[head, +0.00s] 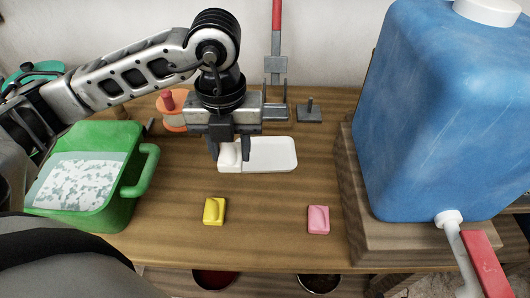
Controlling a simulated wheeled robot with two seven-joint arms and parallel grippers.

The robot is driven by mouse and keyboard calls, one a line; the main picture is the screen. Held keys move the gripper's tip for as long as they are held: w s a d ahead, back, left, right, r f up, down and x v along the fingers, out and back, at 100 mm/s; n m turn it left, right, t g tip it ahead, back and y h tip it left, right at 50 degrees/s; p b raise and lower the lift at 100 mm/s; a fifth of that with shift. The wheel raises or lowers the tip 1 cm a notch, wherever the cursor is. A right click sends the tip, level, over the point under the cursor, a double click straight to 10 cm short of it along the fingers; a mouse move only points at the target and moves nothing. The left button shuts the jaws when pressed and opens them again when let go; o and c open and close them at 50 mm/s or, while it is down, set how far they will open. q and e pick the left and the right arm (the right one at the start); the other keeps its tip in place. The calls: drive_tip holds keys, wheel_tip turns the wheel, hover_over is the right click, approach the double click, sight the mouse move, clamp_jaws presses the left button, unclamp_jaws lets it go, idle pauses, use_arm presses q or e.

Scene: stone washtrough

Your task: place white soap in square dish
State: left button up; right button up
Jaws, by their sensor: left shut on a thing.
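My left gripper (231,155) points down over the left part of a white rectangular dish (272,154) on the wooden table. It is shut on a white soap (229,152), which shows between the fingers. The soap is at the dish's left end; I cannot tell whether it touches the dish's bottom. The fingers and the soap hide that end of the dish. My right gripper is not in view.
A yellow soap (215,211) and a pink soap (318,219) lie in front. A green tub (125,193) stands left, a large blue container (435,120) right on a wooden block. An orange spool (172,122) and a grey stand (309,113) are behind.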

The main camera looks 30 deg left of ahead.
use_arm(q)
drive_tip(key=n, duration=0.3)
drive_tip(key=shift+s+a+n, duration=0.2)
drive_tip(key=shift+n, duration=0.2)
drive_tip(key=shift+w+f, duration=0.1)
drive_tip(key=shift+w, duration=0.05)
drive_tip(key=w+f+p, duration=0.2)
drive_tip(key=w+f, duration=0.2)
drive_tip(key=w, duration=0.5)
hover_over(265, 156)
drive_tip(key=s, duration=0.1)
drive_tip(key=f, duration=0.4)
drive_tip(key=shift+s+f, duration=0.2)
drive_tip(key=shift+w+f, duration=0.65)
drive_tip(key=shift+f, duration=0.1)
wheel_tip(265, 156, down, 3)
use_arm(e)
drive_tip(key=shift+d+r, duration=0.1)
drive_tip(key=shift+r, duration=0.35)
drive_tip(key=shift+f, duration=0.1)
